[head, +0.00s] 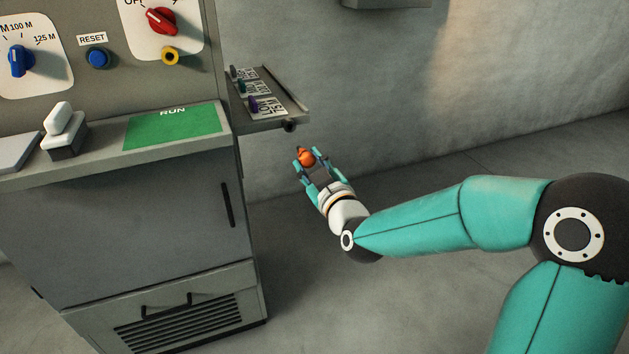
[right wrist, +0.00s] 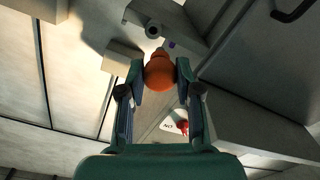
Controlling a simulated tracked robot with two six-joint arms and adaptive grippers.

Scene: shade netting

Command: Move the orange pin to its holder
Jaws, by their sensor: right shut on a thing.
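The orange pin (head: 306,157) is held between the fingertips of my right gripper (head: 307,165), in the air to the right of the grey cabinet. In the right wrist view the pin (right wrist: 160,72) shows as a rounded orange body with both fingers (right wrist: 158,80) shut on it. A small side shelf (head: 290,109) sticks out from the cabinet's right side, above and left of the gripper. It carries several labelled spots with small dark, green and purple pins (head: 252,103). I cannot tell which spot is the orange pin's holder. My left gripper is not in view.
The grey cabinet (head: 130,235) has a green RUN panel (head: 175,126), a white lever switch (head: 64,131), a red knob (head: 162,21) and blue controls on its left part. A dark round knob (head: 289,126) sits under the shelf's front edge. Open floor and wall lie to the right.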

